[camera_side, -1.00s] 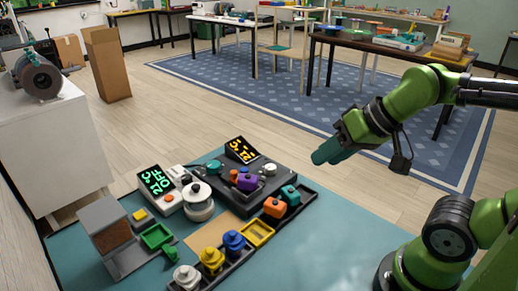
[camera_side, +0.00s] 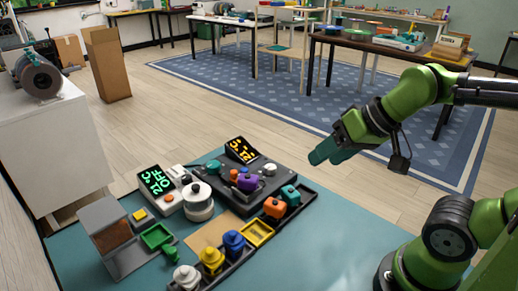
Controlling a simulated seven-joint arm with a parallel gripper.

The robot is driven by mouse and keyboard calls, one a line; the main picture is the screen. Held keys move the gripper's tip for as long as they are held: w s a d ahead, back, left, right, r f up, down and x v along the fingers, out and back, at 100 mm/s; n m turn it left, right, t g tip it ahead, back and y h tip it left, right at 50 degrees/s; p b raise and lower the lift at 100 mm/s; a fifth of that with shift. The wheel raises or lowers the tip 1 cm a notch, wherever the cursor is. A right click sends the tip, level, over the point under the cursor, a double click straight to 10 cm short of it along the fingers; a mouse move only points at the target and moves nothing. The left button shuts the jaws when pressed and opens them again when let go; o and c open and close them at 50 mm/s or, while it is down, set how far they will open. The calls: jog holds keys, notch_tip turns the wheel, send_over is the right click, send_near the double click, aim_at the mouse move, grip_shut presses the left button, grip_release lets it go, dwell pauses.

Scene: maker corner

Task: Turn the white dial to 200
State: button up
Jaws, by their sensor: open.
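A small white dial (camera_side: 270,169) sits on the right part of a dark control box (camera_side: 291,177), near a purple knob (camera_side: 248,183) and other coloured knobs. A tilted display (camera_side: 241,150) with orange digits stands at the back of this box; its reading is too small to tell. A larger white round knob (camera_side: 197,191) on a grey-white base stands to the left of the box. My gripper (camera_side: 318,156) is open and empty. It hangs in the air up and to the right of the box, apart from everything. Its finger gap is hard to see.
A green-digit display (camera_side: 156,182) stands on a white unit with an orange button. The right part of the teal mat (camera_side: 310,250) is clear.

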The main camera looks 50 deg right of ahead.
jog(key=shift+o, duration=0.6)
jog(key=w+d+f+g, duration=0.1)
jog(key=w+d+g, duration=0.1)
jog(key=w, duration=0.5)
jog(key=shift+w+d+n+g+h, duration=0.3)
jog(key=shift+w+n+g+h, duration=0.05)
jog(key=shift+n+g+h, duration=0.05)
jog(key=n+g+h, duration=0.1)
jog(key=n+g, duration=0.3)
jog(key=n, duration=0.8)
send_over(271, 167)
notch_tip(271, 167, down, 3)
notch_tip(271, 167, down, 16)
jog(key=shift+w+f, duration=0.1)
jog(key=shift+f, duration=0.05)
jog(key=c, duration=1.1)
jog(key=shift+o, duration=0.2)
